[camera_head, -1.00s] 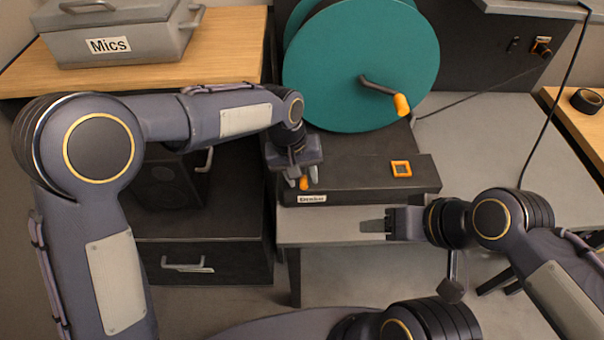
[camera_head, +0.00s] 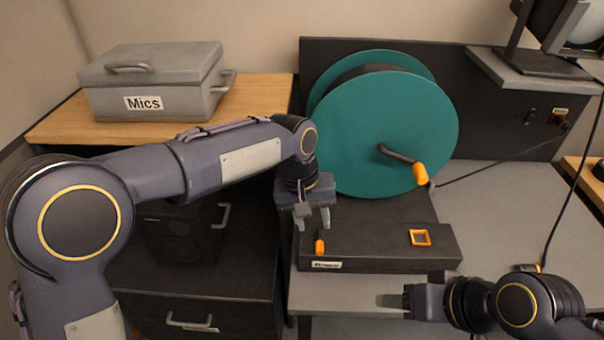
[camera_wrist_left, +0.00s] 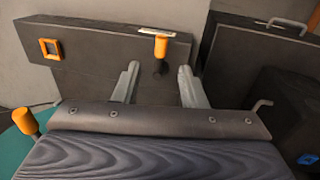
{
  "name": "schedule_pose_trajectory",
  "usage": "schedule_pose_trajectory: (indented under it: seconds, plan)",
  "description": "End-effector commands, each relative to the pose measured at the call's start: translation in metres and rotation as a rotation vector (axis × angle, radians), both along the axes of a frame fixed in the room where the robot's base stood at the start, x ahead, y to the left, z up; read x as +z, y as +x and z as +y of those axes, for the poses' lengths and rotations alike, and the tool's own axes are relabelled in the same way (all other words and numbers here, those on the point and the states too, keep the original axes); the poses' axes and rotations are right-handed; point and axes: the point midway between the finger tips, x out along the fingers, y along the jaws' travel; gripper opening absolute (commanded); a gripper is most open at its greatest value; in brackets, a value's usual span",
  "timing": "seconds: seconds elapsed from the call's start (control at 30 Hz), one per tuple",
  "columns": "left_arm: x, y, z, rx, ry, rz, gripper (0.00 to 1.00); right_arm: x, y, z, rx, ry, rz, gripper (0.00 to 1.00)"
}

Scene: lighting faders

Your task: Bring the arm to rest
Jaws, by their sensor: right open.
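My left gripper (camera_head: 313,222) is open and empty, with its fingers apart just above and behind an orange fader knob (camera_head: 320,247). The knob stands at the left end of a long black box (camera_head: 375,240), near its small white label. In the left wrist view the knob (camera_wrist_left: 161,46) shows beyond the gap between the two finger tips (camera_wrist_left: 160,70), clear of both. An orange square frame (camera_head: 420,238) sits toward the box's right end. My right gripper (camera_head: 392,300) is open, low over the front of the grey desk (camera_head: 345,292).
A teal reel (camera_head: 370,135) with an orange-handled crank (camera_head: 420,174) stands behind the box. A grey "Mics" case (camera_head: 150,85) sits on a wooden top at left. Dark drawers are below my left arm. A monitor (camera_head: 545,35) stands at back right. The desk's right side is mostly clear.

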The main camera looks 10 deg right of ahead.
Motion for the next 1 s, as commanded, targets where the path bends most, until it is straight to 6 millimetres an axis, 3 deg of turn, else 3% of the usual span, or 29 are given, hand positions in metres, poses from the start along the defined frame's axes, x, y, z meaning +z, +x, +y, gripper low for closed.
schedule_pose_trajectory:
  seconds: [0.17,0.27,0.37,0.5,0.7,0.83,1.0]
  plan:
    - [0.004,0.001,0.007,0.006,-0.007,-0.005,0.38,0.0,0.0,0.0,0.0,0.0,0.0,0.57]
    - [0.018,0.0,0.035,0.027,-0.032,-0.021,0.38,0.0,0.0,0.0,0.0,0.0,0.0,0.57]
    - [0.037,-0.007,0.084,0.062,-0.073,-0.056,0.38,0.0,0.0,0.0,0.0,0.0,0.0,0.57]
    - [0.056,-0.037,0.161,0.122,-0.133,-0.121,0.38,0.0,0.0,0.0,0.0,0.0,0.0,0.57]
    - [0.058,-0.102,0.243,0.215,-0.194,-0.239,0.38,0.0,0.0,0.0,0.0,0.0,0.0,0.57]
    - [0.045,-0.147,0.273,0.274,-0.212,-0.32,0.38,0.0,0.0,0.0,0.0,0.0,0.0,0.57]
    - [0.024,-0.188,0.288,0.328,-0.215,-0.401,0.38,0.0,0.0,0.0,0.0,0.0,0.0,0.57]
